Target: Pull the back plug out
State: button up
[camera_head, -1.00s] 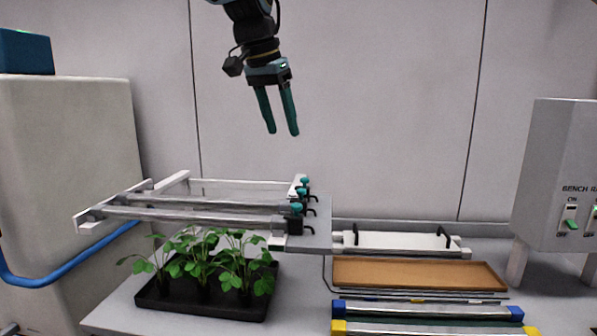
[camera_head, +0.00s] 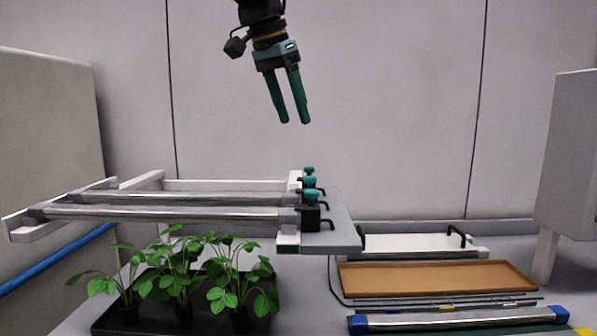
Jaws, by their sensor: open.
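The rack (camera_head: 345,236) holds metal tubes lying side to side, with teal-topped plugs at their right ends. The back plug (camera_head: 309,170) is the farthest and is partly hidden behind the others. A middle plug (camera_head: 309,182) and a front plug (camera_head: 312,199) on a black block stand nearer. My gripper (camera_head: 295,121) hangs from above with its two teal fingers apart and pointing down. It is empty and appears above the plugs in the picture, touching nothing. How far it is from them in depth I cannot tell.
Potted plants stand in a black tray (camera_head: 106,318) below the tubes. A white tray with black handles (camera_head: 412,243), a brown tray (camera_head: 437,278) and a blue-ended tube (camera_head: 453,319) lie at right. A grey cabinet (camera_head: 572,150) stands far right. The air around my gripper is clear.

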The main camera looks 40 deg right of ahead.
aim_at(306, 168)
jog(key=p+x, duration=0.1)
jog(key=x, duration=1)
grip_shut()
dwell(0.3)
dwell(0.9)
